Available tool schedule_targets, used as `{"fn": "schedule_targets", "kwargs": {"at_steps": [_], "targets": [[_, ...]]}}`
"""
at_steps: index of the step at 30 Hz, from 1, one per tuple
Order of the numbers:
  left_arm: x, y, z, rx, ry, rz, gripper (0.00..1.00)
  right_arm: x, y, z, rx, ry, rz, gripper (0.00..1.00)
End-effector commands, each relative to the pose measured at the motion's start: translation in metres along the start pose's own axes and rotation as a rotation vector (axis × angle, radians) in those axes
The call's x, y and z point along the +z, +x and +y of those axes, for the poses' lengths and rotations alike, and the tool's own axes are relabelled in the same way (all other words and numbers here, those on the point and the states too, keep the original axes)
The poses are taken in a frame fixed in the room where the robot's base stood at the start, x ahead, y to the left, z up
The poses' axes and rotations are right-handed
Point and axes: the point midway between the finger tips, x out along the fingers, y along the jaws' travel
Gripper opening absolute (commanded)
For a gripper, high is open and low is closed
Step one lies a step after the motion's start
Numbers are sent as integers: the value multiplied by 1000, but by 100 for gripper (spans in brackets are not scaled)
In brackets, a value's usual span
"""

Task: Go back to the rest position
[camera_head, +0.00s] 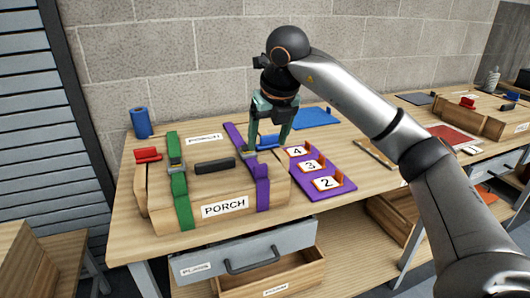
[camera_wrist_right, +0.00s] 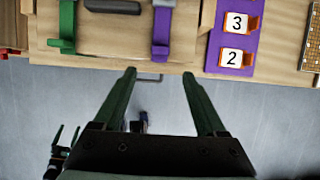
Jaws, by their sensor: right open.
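The box carries a green strap (camera_head: 182,195), a purple strap and a dark handle (camera_head: 215,165). I cannot tell from the head view whether the gripper touches the blue object (camera_head: 268,142) behind it.
A purple board (camera_head: 322,190) with numbered cards lies right of the box. A blue roll (camera_head: 142,122) and a red clamp (camera_head: 148,155) are at the left. A blue panel (camera_head: 316,118) lies behind. A grey drawer (camera_head: 215,262) stands open below the tabletop.

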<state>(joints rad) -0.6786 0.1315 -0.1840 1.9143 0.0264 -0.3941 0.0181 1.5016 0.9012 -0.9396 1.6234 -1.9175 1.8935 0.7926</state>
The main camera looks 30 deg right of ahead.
Motion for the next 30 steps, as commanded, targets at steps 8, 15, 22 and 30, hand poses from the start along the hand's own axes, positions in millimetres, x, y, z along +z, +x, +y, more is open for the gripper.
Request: {"fn": "schedule_targets", "kwargs": {"at_steps": [8,15,22,30], "targets": [[0,0,0,0,0,0,100,0,-13,0,0,-1,2,74],[0,0,0,0,0,0,100,0,-13,0,0,-1,1,74],[0,0,0,0,0,0,100,-1,-11,3,9,-7,6,74],[-5,-4,0,0,0,0,100,-52,43,108,379,-189,153,74]]}}
